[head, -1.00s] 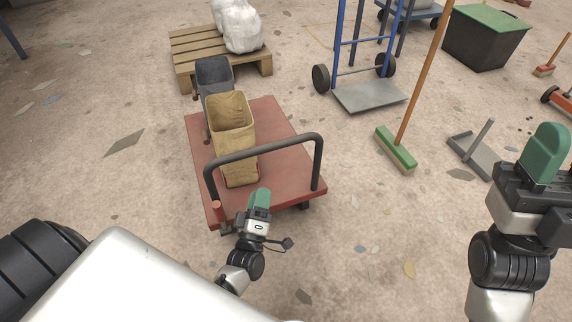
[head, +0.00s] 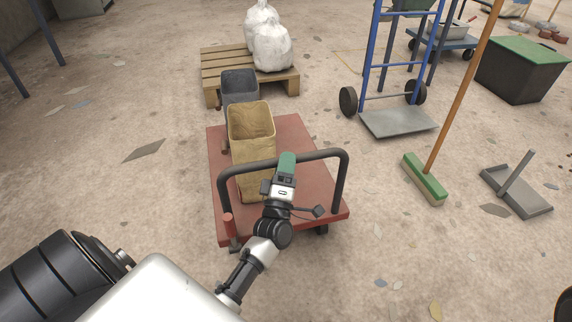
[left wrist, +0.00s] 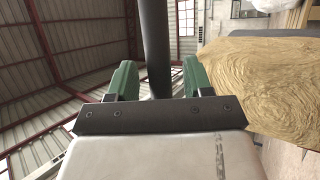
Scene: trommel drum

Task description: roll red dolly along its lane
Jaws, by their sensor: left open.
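The red dolly (head: 300,180) stands on the floor in the middle of the head view, with a dark hoop handle (head: 326,154) at its near end. It carries a tan bin (head: 252,122) and a dark grey bin (head: 239,84). My left gripper (head: 287,161) is at the handle's top bar, its green fingers open. In the left wrist view, the dark handle bar (left wrist: 155,40) runs between the two open green fingers (left wrist: 158,78), with gaps visible on both sides. The tan bin (left wrist: 265,85) fills the right of that view. My right gripper is out of view.
A wooden pallet (head: 215,82) with white sacks (head: 271,45) stands beyond the dolly. To the right are a blue hand truck (head: 398,122), a green broom (head: 425,180), a grey dustpan (head: 520,192) and a green-lidded bin (head: 520,75). Floor left of the dolly is mostly clear.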

